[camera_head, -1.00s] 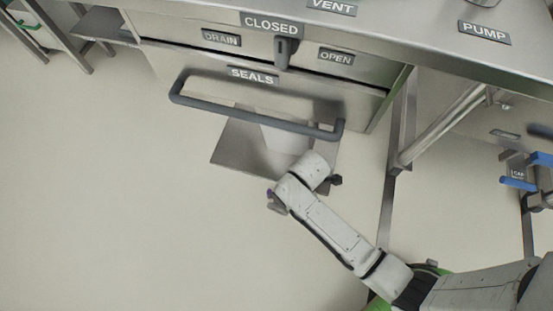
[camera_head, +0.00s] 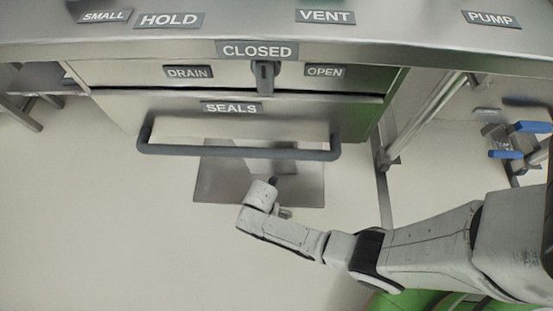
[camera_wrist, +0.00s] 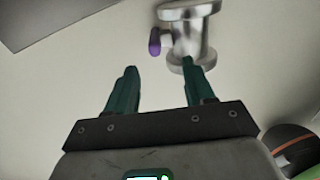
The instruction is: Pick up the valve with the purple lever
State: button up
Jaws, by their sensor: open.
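The valve (camera_wrist: 192,32) is a silver flanged body with a purple lever (camera_wrist: 154,42) on its left side, at the top of the wrist view. My gripper (camera_wrist: 160,66) is open and empty, with its two green fingers pointing toward the valve. The right fingertip overlaps the valve's lower flange in the picture; I cannot tell whether they touch. The left fingertip is below and left of the purple lever. In the head view I cannot make out the valve; my arm's end is over the floor there, in front of the metal plate.
A grey metal plate (camera_head: 222,182) is below the SEALS drawer (camera_head: 110,112) with its grey bar handle (camera_head: 240,153). A metal counter (camera_head: 400,47) runs above. Blue levers (camera_head: 533,127) are at the right. The floor at left (camera_head: 100,220) is clear.

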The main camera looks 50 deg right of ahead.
jog(key=shift+d+f+b, duration=0.15)
jog(key=shift+f+b, duration=0.85)
jog(key=shift+f, duration=0.4)
jog(key=shift+d+f+b, duration=0.1)
jog(key=shift+f+b, duration=0.9)
jog(key=shift+f, duration=0.35)
grip_shut()
jog(key=shift+r, duration=0.1)
